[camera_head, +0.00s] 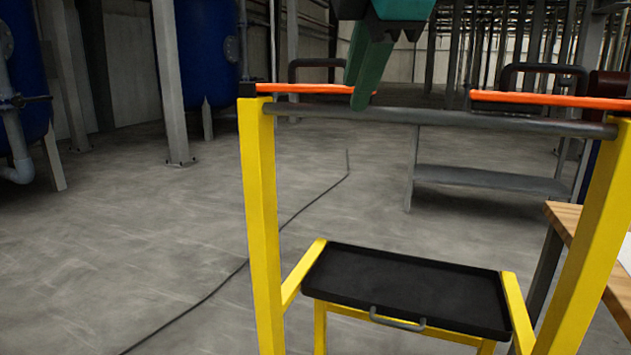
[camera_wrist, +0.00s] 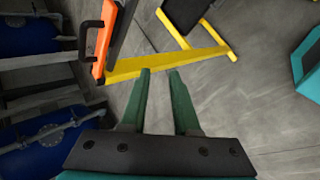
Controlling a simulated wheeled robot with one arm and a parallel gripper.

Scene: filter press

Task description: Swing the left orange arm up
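The left orange arm (camera_head: 300,88) lies level along the top of the yellow frame (camera_head: 262,220), with a black handle (camera_head: 318,64) standing up behind it. The arm also shows at the upper left of the wrist view (camera_wrist: 102,42), with its handle (camera_wrist: 85,42) on its left side. My gripper (camera_head: 359,95) is teal and points down near the right end of this arm, hiding part of it in the head view. In the wrist view my gripper (camera_wrist: 159,71) is open, its fingers apart with nothing between them. The orange arm lies left of the fingers, apart from them.
A second orange arm (camera_head: 550,99) with a black handle (camera_head: 515,72) lies level at right. A grey bar (camera_head: 440,118) spans the frame, above a black tray (camera_head: 405,290). A wooden table (camera_head: 565,218) stands at right. Floor at left is open, crossed by a cable.

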